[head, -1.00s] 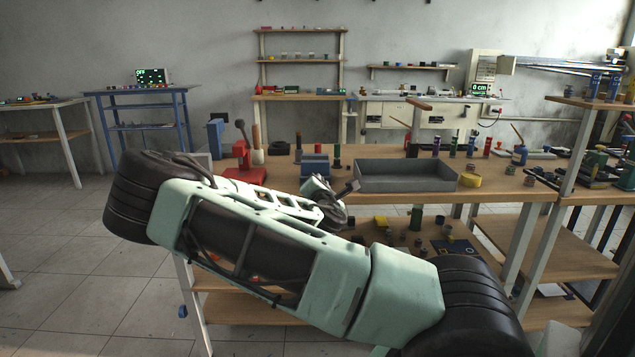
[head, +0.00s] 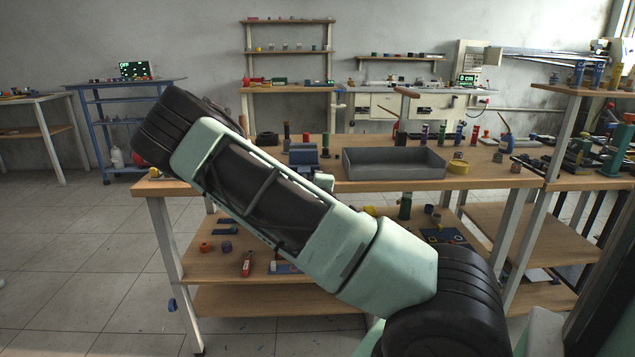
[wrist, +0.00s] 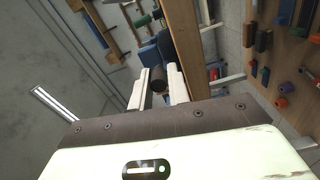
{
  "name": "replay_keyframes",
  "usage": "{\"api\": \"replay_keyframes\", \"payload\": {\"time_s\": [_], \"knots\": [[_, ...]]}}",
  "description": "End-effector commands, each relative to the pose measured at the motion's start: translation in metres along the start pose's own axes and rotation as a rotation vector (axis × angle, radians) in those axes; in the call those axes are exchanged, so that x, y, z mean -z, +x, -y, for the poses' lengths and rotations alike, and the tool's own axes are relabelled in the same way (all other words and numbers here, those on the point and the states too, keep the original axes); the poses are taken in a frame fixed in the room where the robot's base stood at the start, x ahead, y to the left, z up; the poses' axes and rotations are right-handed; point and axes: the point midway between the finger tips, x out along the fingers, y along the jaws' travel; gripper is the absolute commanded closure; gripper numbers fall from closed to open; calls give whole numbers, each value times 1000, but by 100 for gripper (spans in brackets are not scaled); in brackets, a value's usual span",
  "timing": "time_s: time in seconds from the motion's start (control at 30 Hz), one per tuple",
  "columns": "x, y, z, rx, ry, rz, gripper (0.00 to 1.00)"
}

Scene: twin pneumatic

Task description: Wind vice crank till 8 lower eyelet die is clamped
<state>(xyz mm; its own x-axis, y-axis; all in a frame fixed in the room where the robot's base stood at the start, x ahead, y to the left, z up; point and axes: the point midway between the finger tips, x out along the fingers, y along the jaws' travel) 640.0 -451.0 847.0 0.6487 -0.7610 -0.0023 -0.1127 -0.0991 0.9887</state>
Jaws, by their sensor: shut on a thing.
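My gripper (wrist: 159,74) shows in the wrist view, its two pale fingers on either side of a dark round handle (wrist: 159,80). It is shut on this handle, which looks like the vice crank's grip. Blue parts, likely the vice (wrist: 149,54), lie just beyond the fingers, beside the wooden bench edge (wrist: 182,40). In the head view my arm hides the gripper and the left part of the bench top. I cannot make out the lower eyelet die or the gap of the vice jaws in either view.
Several small parts lie on the shelf below. A blue trolley (head: 85,125) stands at the back left. Floor to the left is clear.

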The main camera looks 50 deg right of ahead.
Motion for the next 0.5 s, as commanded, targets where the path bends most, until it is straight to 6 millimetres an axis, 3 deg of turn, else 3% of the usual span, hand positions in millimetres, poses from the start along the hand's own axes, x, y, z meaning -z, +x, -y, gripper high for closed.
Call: {"api": "replay_keyframes", "payload": {"time_s": [0.5], "knots": [[-1,1,20,-6,500,-10,100]]}}
